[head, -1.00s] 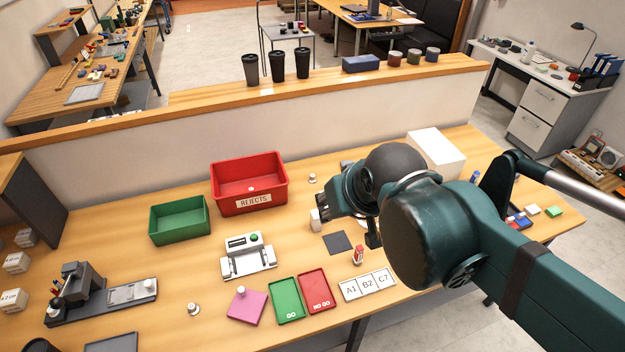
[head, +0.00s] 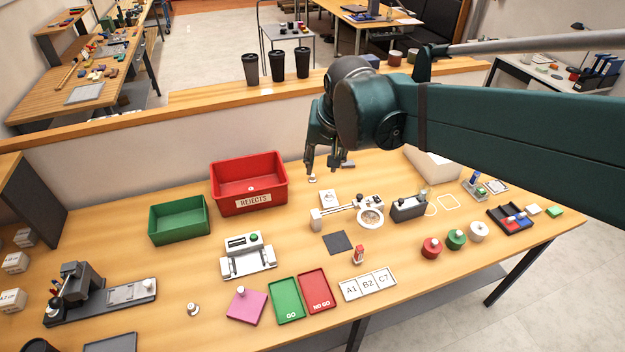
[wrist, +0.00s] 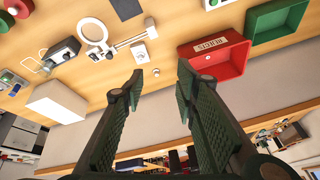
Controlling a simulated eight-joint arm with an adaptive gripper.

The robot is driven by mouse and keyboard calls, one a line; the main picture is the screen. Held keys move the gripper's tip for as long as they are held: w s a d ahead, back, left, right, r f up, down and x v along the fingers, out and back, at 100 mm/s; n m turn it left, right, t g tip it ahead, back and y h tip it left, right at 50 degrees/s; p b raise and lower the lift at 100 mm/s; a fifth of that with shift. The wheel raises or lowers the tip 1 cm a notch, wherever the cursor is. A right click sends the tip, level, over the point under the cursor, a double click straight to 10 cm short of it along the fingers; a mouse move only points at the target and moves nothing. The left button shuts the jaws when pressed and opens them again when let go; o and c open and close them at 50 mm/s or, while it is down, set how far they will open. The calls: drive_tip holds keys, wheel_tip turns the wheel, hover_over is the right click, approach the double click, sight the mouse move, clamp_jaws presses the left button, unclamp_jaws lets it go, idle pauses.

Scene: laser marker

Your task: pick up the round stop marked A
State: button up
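A small pale round piece with a knob (head: 312,178) stands on the table right of the red bin, close under my gripper. It also shows in the wrist view (wrist: 156,72), between and beyond the fingertips. I cannot read a letter on it. My gripper (head: 321,168) is above the back of the table; its two fingers (wrist: 161,73) are apart with nothing between them. A similar knobbed round piece (head: 193,309) stands at the front left of the table. Another small pale piece (head: 251,188) lies in the red bin. No letter A is readable on any of them.
The red REJECTS bin (head: 282,187) is left of my gripper, with a green bin (head: 152,228) beside it. A magnifier on a stand (head: 371,217) and a white box (head: 436,166) are to the right. The low partition (head: 130,150) runs behind.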

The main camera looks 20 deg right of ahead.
drive_tip(key=w+d+f+m+g, duration=0.1)
drive_tip(key=w+d+f+m, duration=0.15)
drive_tip(key=w, duration=0.65)
drive_tip(key=m+g+b, duration=0.1)
drive_tip(key=m+g, duration=0.3)
drive_tip(key=m, duration=0.3)
hover_over(312, 177)
drive_tip(key=f, duration=2.3)
drive_tip(key=shift+w+d+f, duration=0.1)
drive_tip(key=shift+w+f, duration=0.1)
drive_tip(key=shift+f, duration=0.2)
drive_tip(key=shift+w+d+f+m, duration=0.1)
drive_tip(key=shift+w+f+m, duration=0.15)
drive_tip(key=shift+f, duration=0.25)
drive_tip(key=shift+f, duration=0.1)
drive_tip(key=shift+f, duration=1.2)
drive_tip(key=shift+f, duration=2.6)
